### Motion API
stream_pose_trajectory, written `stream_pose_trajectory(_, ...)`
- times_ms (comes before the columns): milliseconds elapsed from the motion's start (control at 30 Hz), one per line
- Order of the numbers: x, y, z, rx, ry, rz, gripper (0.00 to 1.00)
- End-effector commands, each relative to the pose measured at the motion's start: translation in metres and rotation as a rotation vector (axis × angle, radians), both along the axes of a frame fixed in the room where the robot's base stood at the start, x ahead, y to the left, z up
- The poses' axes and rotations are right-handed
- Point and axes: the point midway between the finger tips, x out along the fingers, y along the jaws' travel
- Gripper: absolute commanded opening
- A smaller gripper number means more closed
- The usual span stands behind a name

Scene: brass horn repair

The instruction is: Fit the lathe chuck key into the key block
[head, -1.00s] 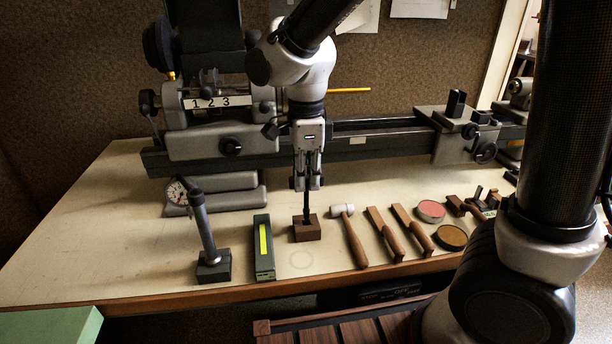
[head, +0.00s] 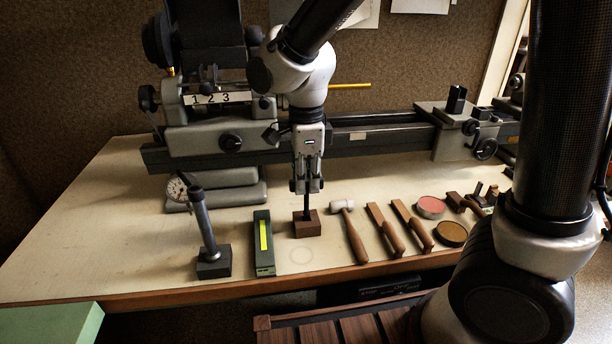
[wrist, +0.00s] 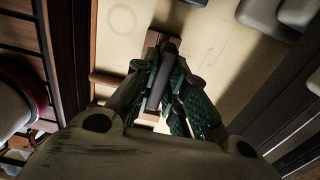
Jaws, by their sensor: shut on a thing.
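The lathe chuck key (head: 307,201) is a dark upright bar in my gripper (head: 307,186), which is shut on its upper part. The key's lower end meets the top of the key block (head: 308,228), a small brown wooden block on the bench. The key looks close to upright. I cannot tell how deep its tip sits in the block. In the wrist view, the dark key (wrist: 166,62) lies between the fingers (wrist: 166,85), and the block (wrist: 152,40) shows partly behind it.
A green box with a yellow strip (head: 264,243) and a dial gauge stand (head: 207,235) are left of the block. A white-headed mallet (head: 350,230), wooden-handled tools (head: 385,230) and round tins (head: 431,207) lie right. The lathe (head: 360,135) runs behind.

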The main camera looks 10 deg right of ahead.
Motion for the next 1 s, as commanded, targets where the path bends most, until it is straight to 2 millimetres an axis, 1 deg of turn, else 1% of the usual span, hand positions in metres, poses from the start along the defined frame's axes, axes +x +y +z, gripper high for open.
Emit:
stream_pose_trajectory(900, 0.000, 0.000, -0.028, 0.000, 0.000, 0.000, 0.00)
stream_pose_trajectory(933, 0.000, 0.000, -0.028, 0.000, 0.000, 0.000, 0.16)
stream_pose_trajectory(1000, 0.000, 0.000, -0.028, 0.000, 0.000, 0.000, 0.28)
